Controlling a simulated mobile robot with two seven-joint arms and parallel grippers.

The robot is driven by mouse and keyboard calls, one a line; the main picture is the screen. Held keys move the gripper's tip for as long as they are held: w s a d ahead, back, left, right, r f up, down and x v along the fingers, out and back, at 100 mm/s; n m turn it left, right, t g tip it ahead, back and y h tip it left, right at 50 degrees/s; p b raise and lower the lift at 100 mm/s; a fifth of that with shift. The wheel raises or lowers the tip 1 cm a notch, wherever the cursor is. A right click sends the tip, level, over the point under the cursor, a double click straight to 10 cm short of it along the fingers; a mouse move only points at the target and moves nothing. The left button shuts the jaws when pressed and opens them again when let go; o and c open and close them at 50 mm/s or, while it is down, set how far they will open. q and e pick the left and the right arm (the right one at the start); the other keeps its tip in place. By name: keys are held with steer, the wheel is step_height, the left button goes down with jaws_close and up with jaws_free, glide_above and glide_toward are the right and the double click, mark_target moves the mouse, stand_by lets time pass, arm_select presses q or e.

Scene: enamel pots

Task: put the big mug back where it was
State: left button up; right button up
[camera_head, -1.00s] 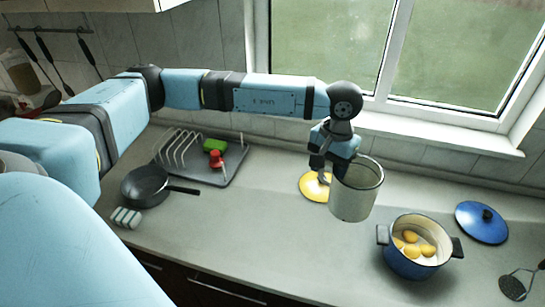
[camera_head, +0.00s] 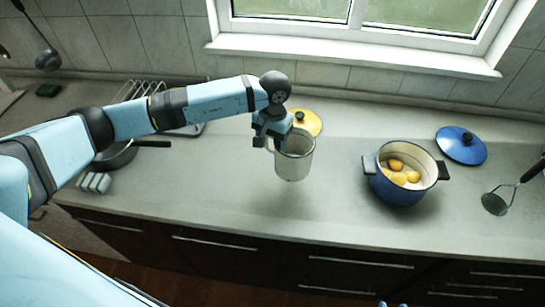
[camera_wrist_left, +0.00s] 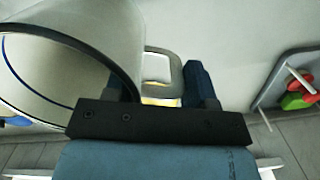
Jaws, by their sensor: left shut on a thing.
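The big mug (camera_head: 294,158), pale enamel with a dark rim, hangs upright or nearly so over the middle of the counter. A soft shadow beneath it suggests it is off the surface. My left gripper (camera_head: 273,130) is shut on its handle, at the mug's left side. In the left wrist view the mug (camera_wrist_left: 95,35) fills the upper left, and its handle (camera_wrist_left: 162,67) lies between the fingers of my left gripper (camera_wrist_left: 163,88). Small bluish tips at the bottom edge of the head view may belong to my right gripper; too little shows to tell.
A yellow lid (camera_head: 306,122) lies just behind the mug. A pan (camera_head: 115,156) is at left. Counter between pan and mug is clear.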

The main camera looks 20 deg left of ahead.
mark_target(271, 151)
arm_select(q)
step_height(271, 151, down, 3)
steer(key=shift+f, duration=0.1)
steer(key=shift+f+p, duration=0.3)
steer(key=shift+f, duration=0.25)
steer(key=shift+f+p, duration=0.35)
steer(key=shift+f, duration=1.65)
steer(key=shift+f, duration=0.2)
steer(key=o, duration=1.3)
